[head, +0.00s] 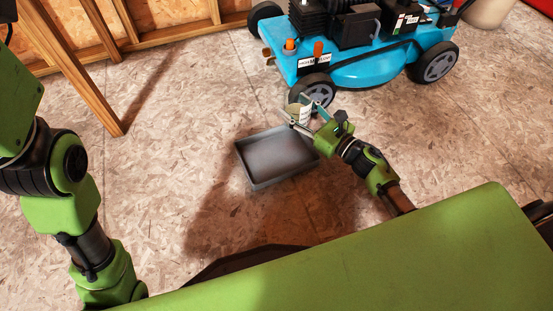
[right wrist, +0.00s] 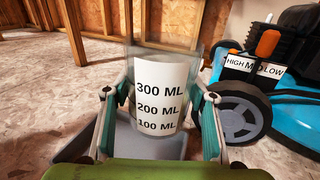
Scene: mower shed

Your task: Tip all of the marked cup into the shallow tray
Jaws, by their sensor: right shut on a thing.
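The marked cup (right wrist: 158,100) is clear with a white label reading 300, 200 and 100 ML. It stands close to upright between the fingers of my right gripper (right wrist: 158,118), which is shut on it. In the head view the cup (head: 302,110) is beside the tray's far right corner, at the mower's front wheel. The shallow grey tray (head: 247,165) lies on the floor, just left of and nearer than my right gripper (head: 299,118). The cup's contents cannot be made out. My left arm shows at the left of the head view, but its gripper is out of frame.
A blue mower (head: 360,68) stands just behind the cup, its black wheel (head: 316,90) close to my right gripper. Wooden wall framing (head: 70,62) is at the back left. The board floor (head: 165,165) left of the tray is clear.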

